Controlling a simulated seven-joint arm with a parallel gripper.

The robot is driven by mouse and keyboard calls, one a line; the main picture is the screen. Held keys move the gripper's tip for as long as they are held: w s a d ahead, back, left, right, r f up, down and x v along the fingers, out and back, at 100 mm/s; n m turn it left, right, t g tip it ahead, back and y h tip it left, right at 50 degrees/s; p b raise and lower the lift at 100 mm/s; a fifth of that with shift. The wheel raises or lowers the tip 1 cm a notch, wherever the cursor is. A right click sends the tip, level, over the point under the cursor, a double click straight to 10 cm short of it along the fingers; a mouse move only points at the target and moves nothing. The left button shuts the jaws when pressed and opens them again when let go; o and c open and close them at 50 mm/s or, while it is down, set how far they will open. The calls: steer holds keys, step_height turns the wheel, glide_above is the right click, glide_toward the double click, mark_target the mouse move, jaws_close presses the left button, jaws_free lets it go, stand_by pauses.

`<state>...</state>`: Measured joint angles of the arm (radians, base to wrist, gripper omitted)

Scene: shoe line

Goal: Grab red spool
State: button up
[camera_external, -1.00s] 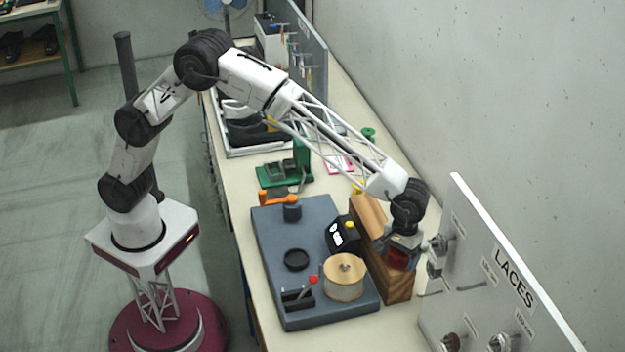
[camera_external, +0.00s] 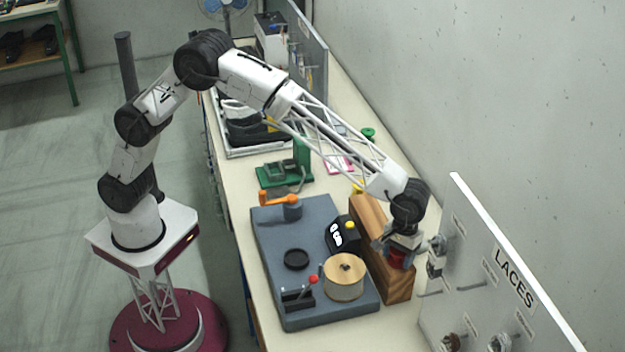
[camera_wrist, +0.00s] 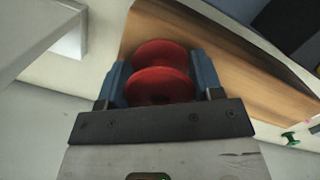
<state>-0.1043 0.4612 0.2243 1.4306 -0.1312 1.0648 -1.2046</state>
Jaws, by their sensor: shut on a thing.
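The red spool (camera_wrist: 160,74) sits between the two blue fingers of my gripper (camera_wrist: 160,80) in the wrist view, with its two round flanges showing. My gripper is shut on it. In the external view, the red spool (camera_external: 398,258) shows as a small dark red patch below my gripper (camera_external: 402,250), partly covered by the fingers. The spool is at the wooden block (camera_external: 398,284); I cannot tell whether it touches the block.
The white LACES board (camera_external: 500,270) with hanging lace coils stands close on the right. A grey base plate (camera_external: 270,240) carries a tan spool (camera_external: 345,278), a black box (camera_external: 343,235) and a red-knobbed lever (camera_external: 313,279). A green fixture (camera_external: 285,174) stands farther back.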

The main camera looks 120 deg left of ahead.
steer(key=shift+r, duration=0.1)
steer(key=shift+r, duration=1.7)
steer(key=s+d+r, duration=0.1)
steer(key=s, duration=1.5)
steer(key=shift+d+r, duration=0.15)
steer(key=shift+r, duration=0.05)
